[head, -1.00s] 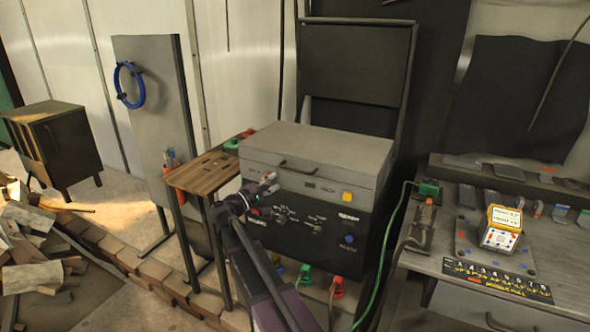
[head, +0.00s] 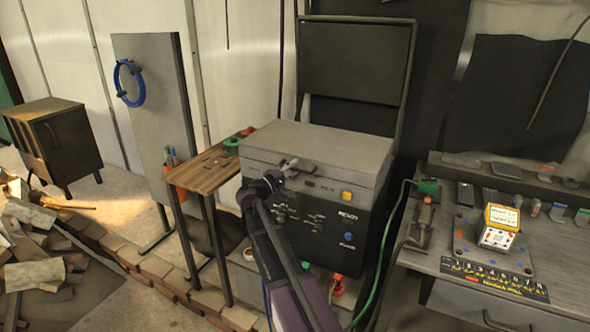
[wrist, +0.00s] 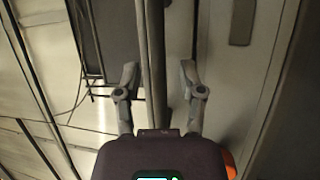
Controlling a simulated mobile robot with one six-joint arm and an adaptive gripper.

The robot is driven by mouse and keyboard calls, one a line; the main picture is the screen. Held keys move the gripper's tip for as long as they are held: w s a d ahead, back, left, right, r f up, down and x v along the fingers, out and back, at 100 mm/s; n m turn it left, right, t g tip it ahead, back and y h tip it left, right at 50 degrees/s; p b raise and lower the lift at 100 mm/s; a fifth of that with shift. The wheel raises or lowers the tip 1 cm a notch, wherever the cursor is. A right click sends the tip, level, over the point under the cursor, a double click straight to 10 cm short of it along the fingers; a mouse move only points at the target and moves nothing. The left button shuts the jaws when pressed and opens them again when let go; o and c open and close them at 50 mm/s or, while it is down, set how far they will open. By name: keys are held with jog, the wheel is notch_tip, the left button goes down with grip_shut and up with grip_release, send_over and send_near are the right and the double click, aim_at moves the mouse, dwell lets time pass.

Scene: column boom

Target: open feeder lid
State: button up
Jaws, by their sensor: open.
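The feeder (head: 335,215) is a dark box with knobs and a yellow button on its front. Its grey lid (head: 325,143) lies flat and shut on top. The lid's dark front handle (head: 308,168) is partly hidden by my gripper (head: 288,165), which is at the lid's front, left of centre. In the wrist view, my gripper (wrist: 158,78) has its two fingers apart, with a long bar (wrist: 152,60) between them. The bar seems to be the handle. I cannot tell whether either finger touches it.
A wooden side table (head: 208,168) stands left of the feeder. A workbench (head: 440,262) with a yellow-and-white device (head: 499,230) is on the right, with a green cable (head: 393,250) between. A tall black frame (head: 355,60) stands behind the lid.

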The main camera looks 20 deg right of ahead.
grip_shut()
jog(key=shift+d+r, duration=0.1)
